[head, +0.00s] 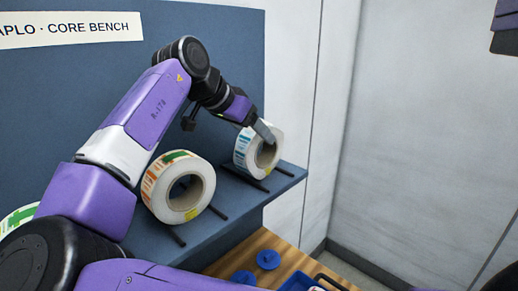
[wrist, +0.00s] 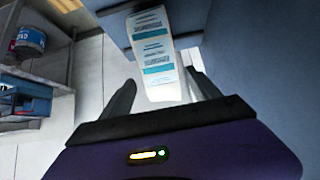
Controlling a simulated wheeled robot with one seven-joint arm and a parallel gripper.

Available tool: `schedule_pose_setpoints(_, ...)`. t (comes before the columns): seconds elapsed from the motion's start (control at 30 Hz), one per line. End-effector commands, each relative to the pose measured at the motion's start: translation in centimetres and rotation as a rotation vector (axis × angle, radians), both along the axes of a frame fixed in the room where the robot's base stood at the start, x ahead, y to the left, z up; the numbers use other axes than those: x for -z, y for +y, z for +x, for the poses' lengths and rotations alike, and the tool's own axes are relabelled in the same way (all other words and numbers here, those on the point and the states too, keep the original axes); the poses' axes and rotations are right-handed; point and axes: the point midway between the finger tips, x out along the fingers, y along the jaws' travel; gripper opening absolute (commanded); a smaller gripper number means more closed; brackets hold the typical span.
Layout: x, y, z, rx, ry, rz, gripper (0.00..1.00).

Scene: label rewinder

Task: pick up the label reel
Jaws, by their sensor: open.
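A label reel (head: 247,150) with white and teal labels stands on edge at the right end of a blue shelf, its core hole facing front right. In the wrist view the printed rim of this reel (wrist: 153,55) lies ahead between my fingers. My gripper (head: 264,132) is at the reel's upper part, with one grey finger showing in front of its face. In the wrist view my gripper (wrist: 161,79) has its two fingers apart, one on each side of the reel. I cannot tell whether either finger touches it.
A second reel with orange and green labels (head: 161,189) stands on the shelf (head: 234,203) to the left; a green one (head: 18,222) is partly hidden. Dark rods lie beneath the reels. Blue caps (head: 268,259) sit on a wooden surface below. The blue back panel (head: 235,50) stands close behind.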

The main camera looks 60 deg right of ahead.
Motion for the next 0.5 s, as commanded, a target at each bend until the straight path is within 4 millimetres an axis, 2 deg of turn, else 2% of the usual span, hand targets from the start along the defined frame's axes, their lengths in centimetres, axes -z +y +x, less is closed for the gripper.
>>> schedule_pose_setpoints(0.3,2.6,-2.6,-0.4,0.000,-0.001,0.000,0.71)
schedule_pose_setpoints(0.5,3.8,-3.5,-0.6,-0.001,-0.002,-0.002,0.71)
